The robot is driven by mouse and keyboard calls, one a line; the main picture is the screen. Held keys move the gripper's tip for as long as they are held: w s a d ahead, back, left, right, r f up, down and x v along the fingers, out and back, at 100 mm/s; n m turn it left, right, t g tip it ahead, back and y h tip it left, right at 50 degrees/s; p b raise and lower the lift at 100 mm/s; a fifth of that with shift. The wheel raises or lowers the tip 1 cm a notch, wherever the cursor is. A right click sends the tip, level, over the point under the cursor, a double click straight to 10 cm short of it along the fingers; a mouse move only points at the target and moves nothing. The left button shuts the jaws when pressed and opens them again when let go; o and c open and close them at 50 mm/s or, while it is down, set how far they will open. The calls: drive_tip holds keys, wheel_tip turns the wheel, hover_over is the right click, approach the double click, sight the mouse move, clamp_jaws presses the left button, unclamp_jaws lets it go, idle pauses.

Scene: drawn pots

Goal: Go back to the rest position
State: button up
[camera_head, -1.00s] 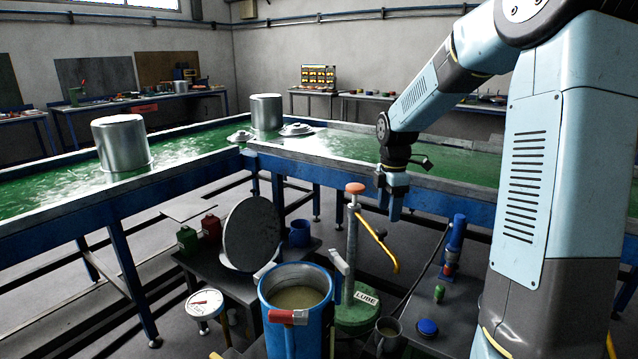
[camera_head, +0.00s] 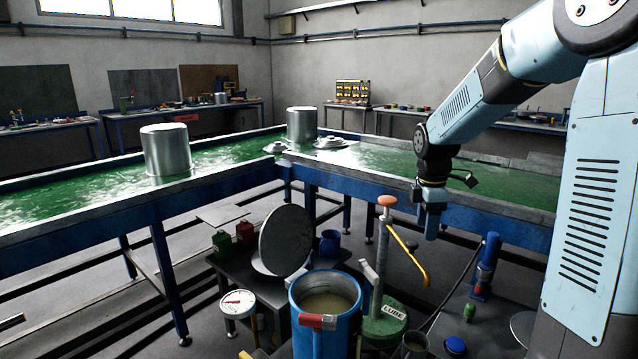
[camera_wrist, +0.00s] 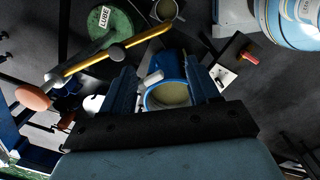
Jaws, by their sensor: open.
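My gripper (camera_head: 432,218) hangs fingers down from my bent arm, to the right of the orange-topped lube pump (camera_head: 387,201) and in front of the green-topped bench (camera_head: 470,205). In the wrist view my gripper (camera_wrist: 161,68) shows two dark blue fingers spread apart with nothing held between them. The blue pot (camera_head: 325,285) with pale liquid stands below and to the left of my gripper. In the wrist view the blue pot (camera_wrist: 186,103) appears behind the gap between the fingers.
Two metal pots (camera_head: 165,152) and (camera_head: 301,125) stand on the green bench. A round grey lid (camera_head: 285,240) leans on a low dark table with a red can (camera_head: 245,234). A dial gauge (camera_head: 237,303) stands left of the blue pot. A blue cylinder (camera_head: 487,262) stands at right.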

drive_tip(key=s+a+r+m+t, duration=0.1)
drive_tip(key=s+r+m, duration=0.2)
drive_tip(key=s+m, duration=0.3)
drive_tip(key=s+a+r+m+t, duration=0.1)
drive_tip(key=s+r+m, duration=0.3)
drive_tip(key=s, duration=0.8)
drive_tip(key=s+a+r+m+t, duration=0.1)
drive_tip(key=s+r+m+t, duration=0.2)
drive_tip(key=s+m, duration=0.4)
drive_tip(key=shift+s+r+m, duration=0.25)
drive_tip(key=shift+s+m, duration=0.05)
drive_tip(key=shift+s, duration=0.8)
drive_tip(key=shift+a, duration=0.1)
